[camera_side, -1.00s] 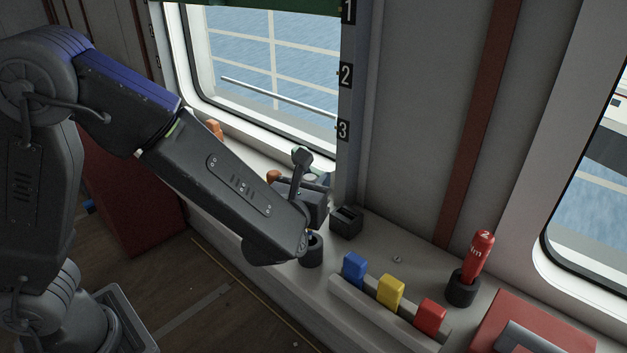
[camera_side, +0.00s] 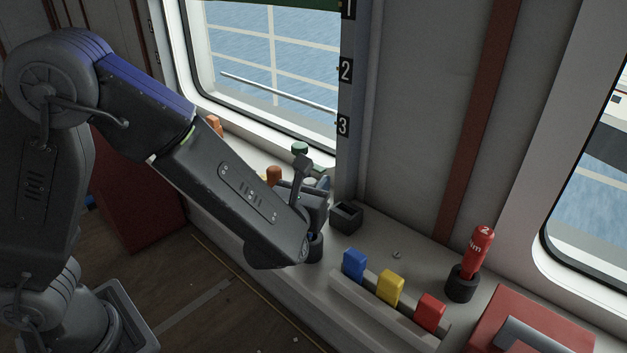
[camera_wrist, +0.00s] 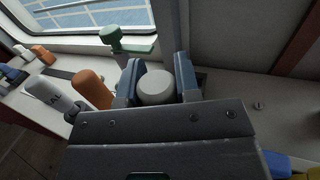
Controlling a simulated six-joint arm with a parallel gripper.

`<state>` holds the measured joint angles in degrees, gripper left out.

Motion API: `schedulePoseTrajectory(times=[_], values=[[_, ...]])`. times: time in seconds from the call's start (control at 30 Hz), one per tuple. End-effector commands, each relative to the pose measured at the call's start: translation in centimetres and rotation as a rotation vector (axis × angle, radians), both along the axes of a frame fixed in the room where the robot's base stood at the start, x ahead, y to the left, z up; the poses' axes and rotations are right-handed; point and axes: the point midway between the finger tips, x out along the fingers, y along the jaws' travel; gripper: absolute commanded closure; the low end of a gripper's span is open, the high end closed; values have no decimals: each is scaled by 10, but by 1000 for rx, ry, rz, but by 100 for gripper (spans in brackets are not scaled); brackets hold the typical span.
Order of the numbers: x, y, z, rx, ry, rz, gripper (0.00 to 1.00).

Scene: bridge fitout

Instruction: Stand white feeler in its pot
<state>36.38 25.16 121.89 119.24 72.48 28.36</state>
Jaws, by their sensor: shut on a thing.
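The white feeler (camera_wrist: 156,86) shows its pale rounded end between the two blue fingers of my gripper (camera_wrist: 157,78) in the wrist view. My gripper is shut on it. The rest of the feeler is hidden by my gripper. In the side view my gripper (camera_side: 319,188) is low over the sill, and the feeler is hidden behind my wrist. A round black pot (camera_side: 316,247) stands right by my wrist, partly covered by it. I cannot tell whether the feeler's lower end is inside a pot.
A red feeler (camera_side: 480,244) stands tilted in a black pot (camera_side: 462,285). A square black holder (camera_side: 346,218) sits close to my gripper. Blue, yellow and red blocks (camera_side: 390,289) stand in a rack. A green-topped item (camera_wrist: 125,40), an orange one (camera_wrist: 92,88) and a white marked one (camera_wrist: 60,96) are nearby.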

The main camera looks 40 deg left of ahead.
Motion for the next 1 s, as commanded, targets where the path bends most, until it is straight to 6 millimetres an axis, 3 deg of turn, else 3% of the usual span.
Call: schedulePoseTrajectory(times=[1.0], values=[[0, 0, -29, 1, 1, 0, 100]])
